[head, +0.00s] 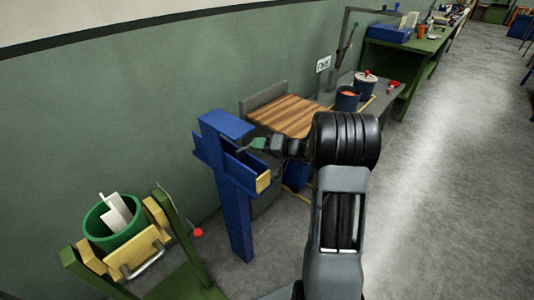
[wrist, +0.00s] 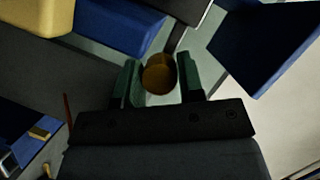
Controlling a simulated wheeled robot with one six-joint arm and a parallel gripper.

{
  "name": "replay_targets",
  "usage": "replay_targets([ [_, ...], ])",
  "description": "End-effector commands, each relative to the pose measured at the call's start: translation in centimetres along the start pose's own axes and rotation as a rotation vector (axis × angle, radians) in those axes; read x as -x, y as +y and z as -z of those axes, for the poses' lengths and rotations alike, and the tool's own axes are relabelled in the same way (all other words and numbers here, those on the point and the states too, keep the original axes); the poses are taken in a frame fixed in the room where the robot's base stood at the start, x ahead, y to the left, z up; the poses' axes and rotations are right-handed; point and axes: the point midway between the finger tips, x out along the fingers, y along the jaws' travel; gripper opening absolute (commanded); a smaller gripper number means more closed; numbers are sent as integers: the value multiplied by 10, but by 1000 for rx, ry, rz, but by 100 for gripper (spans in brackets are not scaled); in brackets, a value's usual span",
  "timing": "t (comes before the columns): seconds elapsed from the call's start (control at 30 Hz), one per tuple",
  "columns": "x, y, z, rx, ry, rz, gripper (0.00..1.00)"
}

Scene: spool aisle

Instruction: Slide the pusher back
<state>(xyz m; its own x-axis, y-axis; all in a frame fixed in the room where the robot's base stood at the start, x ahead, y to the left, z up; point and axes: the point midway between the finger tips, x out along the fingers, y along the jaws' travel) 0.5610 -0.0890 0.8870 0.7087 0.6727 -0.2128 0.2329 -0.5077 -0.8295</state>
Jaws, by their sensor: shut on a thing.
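A blue stand (head: 235,215) carries a blue trough near the wall, with a yellow block (head: 263,181) at its near end. My gripper (head: 257,143) reaches over the trough from the right, its green fingertips just above the trough's side. In the wrist view the two green fingers stand on either side of a round brownish-yellow knob (wrist: 158,74), which appears to be the pusher's handle, and are shut on it. A dark bar (wrist: 182,28) shows beyond the knob. The rest of the pusher, inside the trough, is hidden in the head view.
A wood-topped bench (head: 290,115) stands behind the trough, with dark blue pots (head: 347,99) farther right. A green bucket (head: 113,222) sits in a green and yellow frame at the lower left. The grey floor (head: 440,190) on the right is clear.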

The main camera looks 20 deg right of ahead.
Motion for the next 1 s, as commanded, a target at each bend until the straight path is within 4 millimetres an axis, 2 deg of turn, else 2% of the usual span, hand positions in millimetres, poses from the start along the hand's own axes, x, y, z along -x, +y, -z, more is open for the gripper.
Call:
replay_targets([
  [0.2, 0, 0, 0, -3, 2, -2, 0],
  [0.23, 0, 0, 0, -4, 2, -2, 37],
  [0.47, 0, 0, 0, -3, 0, -1, 59],
  [0.77, 2, 0, 0, -2, 0, -1, 61],
  [0.87, 11, 0, 0, -2, 2, -2, 61],
  [1.0, 35, 1, 0, -1, 4, -3, 61],
])
